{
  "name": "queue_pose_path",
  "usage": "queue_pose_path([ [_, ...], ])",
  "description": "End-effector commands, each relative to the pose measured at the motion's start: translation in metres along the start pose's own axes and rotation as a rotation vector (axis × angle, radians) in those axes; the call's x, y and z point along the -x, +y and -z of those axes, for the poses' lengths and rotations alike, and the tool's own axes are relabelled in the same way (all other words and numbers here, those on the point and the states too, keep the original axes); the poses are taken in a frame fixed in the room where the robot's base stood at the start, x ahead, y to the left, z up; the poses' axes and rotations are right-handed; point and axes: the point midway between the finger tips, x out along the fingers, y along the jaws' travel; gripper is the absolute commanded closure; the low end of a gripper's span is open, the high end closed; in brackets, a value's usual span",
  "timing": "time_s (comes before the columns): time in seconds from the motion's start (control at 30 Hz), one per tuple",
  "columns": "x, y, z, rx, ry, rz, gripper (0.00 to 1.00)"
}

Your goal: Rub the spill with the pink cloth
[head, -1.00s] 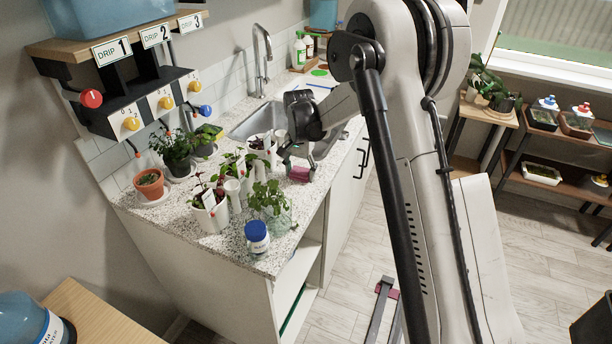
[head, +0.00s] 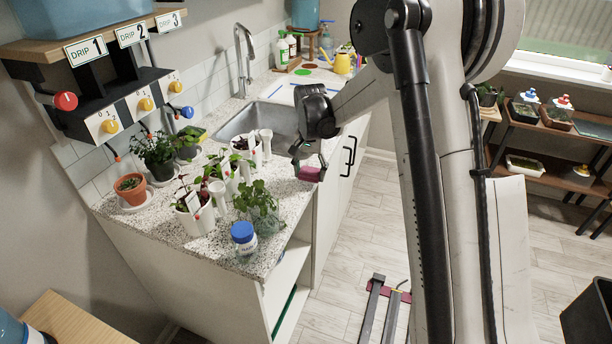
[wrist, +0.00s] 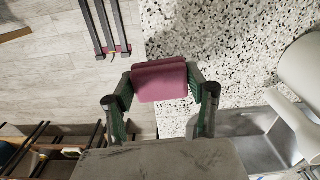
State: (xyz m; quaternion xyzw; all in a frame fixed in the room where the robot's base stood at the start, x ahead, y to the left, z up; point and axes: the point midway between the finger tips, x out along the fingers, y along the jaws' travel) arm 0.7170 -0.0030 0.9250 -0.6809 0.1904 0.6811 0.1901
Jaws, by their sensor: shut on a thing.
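The pink cloth (head: 311,173) is a small folded pad in my gripper (head: 307,162), at the front edge of the speckled counter (head: 219,252). In the wrist view the pink cloth (wrist: 160,80) is pinched between the two fingers of my gripper (wrist: 161,88). There it lies across the counter's edge line, partly over the counter and partly over the floor. I cannot tell whether it touches the counter. I cannot make out a spill in either view.
Potted plants stand left of my gripper, among them a leafy plant (head: 262,207) and a terracotta pot (head: 131,189). A blue-lidded jar (head: 244,240) is at the counter's near end. The sink (head: 262,121) lies behind. A white pitcher-like object (wrist: 300,75) shows in the wrist view.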

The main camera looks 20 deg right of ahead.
Motion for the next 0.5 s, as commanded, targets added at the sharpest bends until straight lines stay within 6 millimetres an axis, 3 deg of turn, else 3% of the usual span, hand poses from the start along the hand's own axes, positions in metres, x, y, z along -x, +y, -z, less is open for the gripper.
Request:
queue_pose_path([
  [0.5, 0.05, 0.0, 0.0, 0.0, 0.0, 0.0, 0.82],
])
